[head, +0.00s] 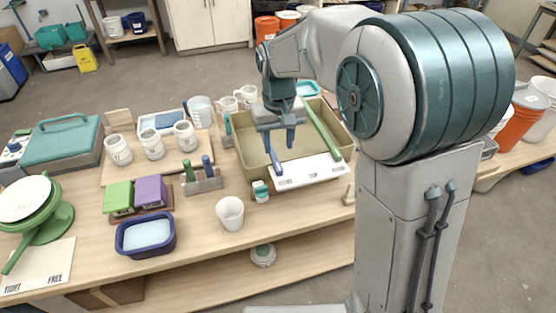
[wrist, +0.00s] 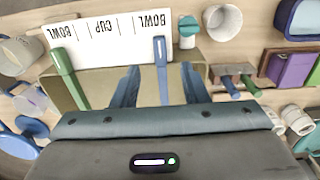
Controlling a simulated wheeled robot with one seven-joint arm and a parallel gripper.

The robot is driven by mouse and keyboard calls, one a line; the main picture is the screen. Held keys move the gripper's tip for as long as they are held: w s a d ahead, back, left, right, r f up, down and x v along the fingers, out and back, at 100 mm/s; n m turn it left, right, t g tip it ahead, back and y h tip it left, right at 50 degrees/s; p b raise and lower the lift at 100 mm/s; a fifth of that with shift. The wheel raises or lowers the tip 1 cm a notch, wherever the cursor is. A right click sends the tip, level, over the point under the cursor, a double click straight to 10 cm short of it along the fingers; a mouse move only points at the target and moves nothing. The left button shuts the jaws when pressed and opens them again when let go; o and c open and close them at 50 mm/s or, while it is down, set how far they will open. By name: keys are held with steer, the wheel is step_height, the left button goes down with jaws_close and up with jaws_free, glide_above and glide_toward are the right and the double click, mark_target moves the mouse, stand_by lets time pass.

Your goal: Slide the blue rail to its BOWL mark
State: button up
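The blue rail (head: 276,167) lies across the tan basin (head: 243,160), its near end over the left end of the white marked board (head: 312,173). In the wrist view the blue rail (wrist: 161,72) ends close by the right-hand BOWL label; exact alignment with a tick I cannot tell. CUP is mid-board and another BOWL is at the left. The green rail (head: 322,132) crosses the basin's right side. My gripper (head: 280,146) is over the basin, fingers apart and empty. In the wrist view, the blue rail shows between the gripper's fingers (wrist: 159,70); contact is not visible.
A teal-lidded jar (head: 260,191) and a white cup (head: 230,212) stand in front of the basin. A holder with green and blue handles (head: 203,183) is to its left. White mugs (head: 185,135) stand behind on a board. Bare table lies at front centre.

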mark_target(279, 167)
step_height(279, 167, down, 8)
steer(key=shift+r+p, duration=0.1)
steer(key=shift+p, duration=0.3)
jaws_close()
